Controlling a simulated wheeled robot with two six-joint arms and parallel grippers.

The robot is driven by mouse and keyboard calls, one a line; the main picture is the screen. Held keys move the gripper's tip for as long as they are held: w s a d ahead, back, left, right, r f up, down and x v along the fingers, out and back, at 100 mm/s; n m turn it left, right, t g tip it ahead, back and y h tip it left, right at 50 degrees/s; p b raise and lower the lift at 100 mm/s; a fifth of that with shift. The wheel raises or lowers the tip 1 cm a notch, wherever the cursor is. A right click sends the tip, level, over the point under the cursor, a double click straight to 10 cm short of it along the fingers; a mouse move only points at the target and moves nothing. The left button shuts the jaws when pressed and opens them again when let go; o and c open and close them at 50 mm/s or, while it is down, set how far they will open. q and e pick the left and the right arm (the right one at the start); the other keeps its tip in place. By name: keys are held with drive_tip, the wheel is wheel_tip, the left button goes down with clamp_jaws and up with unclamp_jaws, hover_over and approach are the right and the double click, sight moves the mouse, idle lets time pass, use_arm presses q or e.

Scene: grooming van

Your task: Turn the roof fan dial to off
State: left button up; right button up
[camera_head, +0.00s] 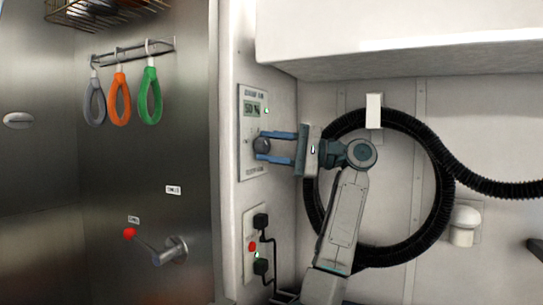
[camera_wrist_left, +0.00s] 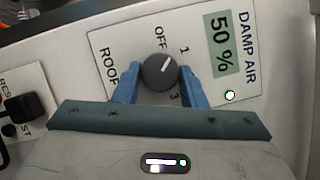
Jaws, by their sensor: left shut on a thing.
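The roof fan dial (camera_wrist_left: 158,72) is a dark round knob on a white panel lettered "ROOF", "OFF", "1" and "3". Its white mark points up and right in the left wrist view, roughly toward the "1" side and not at "OFF". In the head view the dial (camera_head: 262,145) sits below a small display on the wall panel (camera_head: 246,172). My left gripper (camera_head: 276,147) has its blue fingers on both sides of the dial and is shut on it; the fingers also show in the left wrist view (camera_wrist_left: 158,85). A finger may hide part of the scale. My right gripper is not in view.
A "DAMP AIR" display (camera_wrist_left: 222,42) reads 50 %. A lower panel (camera_head: 250,285) with black plugs and a cable is below the dial. A coiled black hose (camera_head: 440,190) hangs behind my arm. A red-knobbed lever (camera_head: 130,234) and coloured loops (camera_head: 118,100) are at left.

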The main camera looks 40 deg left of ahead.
use_arm(q)
drive_tip(key=n+h, duration=0.1)
drive_tip(key=n, duration=0.1)
drive_tip(key=shift+r+n, duration=0.15)
drive_tip(key=shift+n, duration=0.15)
drive_tip(key=shift+n+t+h, duration=0.4)
drive_tip(key=shift+n+t, duration=0.2)
drive_tip(key=shift+n, duration=0.8)
drive_tip(key=o, duration=1)
